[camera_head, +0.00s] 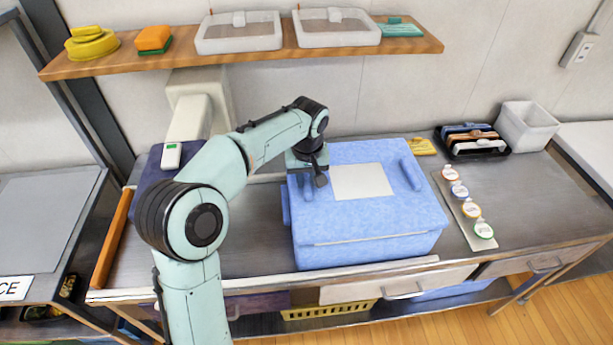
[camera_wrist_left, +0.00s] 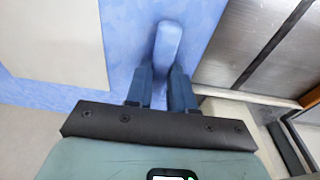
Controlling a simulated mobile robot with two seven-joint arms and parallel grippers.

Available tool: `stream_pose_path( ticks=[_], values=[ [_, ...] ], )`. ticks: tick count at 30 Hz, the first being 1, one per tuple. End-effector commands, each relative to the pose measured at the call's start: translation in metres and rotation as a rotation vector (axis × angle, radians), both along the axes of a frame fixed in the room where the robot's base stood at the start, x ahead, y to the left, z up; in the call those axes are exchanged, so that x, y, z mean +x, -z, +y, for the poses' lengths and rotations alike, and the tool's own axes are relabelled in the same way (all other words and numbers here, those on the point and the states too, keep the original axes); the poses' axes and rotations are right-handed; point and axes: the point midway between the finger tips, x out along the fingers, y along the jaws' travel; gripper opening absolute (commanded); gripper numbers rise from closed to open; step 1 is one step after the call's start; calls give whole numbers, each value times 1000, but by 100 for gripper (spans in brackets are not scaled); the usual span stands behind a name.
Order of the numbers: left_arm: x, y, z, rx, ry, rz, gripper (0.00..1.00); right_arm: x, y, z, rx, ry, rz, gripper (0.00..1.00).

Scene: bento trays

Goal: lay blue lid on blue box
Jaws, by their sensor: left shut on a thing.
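The blue lid (camera_head: 380,213) lies over the blue box (camera_head: 370,252) on the metal counter, its top looking about level. It has a pale square panel (camera_head: 362,181) and a raised grip near each side; the right grip (camera_head: 411,173) is free. My left gripper (camera_head: 308,183) is at the lid's left grip, coming from above. In the left wrist view, the fingers of my left gripper (camera_wrist_left: 161,75) are shut on that grip (camera_wrist_left: 168,42). I cannot tell whether the lid fully touches the box rim. My right gripper is out of view.
A wooden shelf (camera_head: 150,58) with two clear-lidded containers hangs above the back. Right of the box are a strip of round-lidded cups (camera_head: 466,214), a black tray (camera_head: 472,142) and a white bin (camera_head: 527,127). The counter left of the box (camera_head: 245,225) is clear.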

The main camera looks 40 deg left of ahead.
Motion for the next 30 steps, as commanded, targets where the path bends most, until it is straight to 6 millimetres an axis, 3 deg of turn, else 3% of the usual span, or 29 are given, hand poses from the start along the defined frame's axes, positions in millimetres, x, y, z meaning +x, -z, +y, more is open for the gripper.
stream_pose_path(
  ticks=[25, 26, 27, 28, 30],
  values=[
    [0, 3, 0, 0, 0, 0, 0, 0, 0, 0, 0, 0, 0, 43],
    [0, 3, 0, 0, 0, 0, 29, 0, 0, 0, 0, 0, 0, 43],
    [0, 3, 0, 0, 0, 0, 42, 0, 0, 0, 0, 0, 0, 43],
    [0, 3, 0, 0, 0, 0, 52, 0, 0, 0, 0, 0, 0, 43],
    [0, 3, 0, 0, 0, 0, 52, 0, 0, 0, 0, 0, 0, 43]
  ],
)
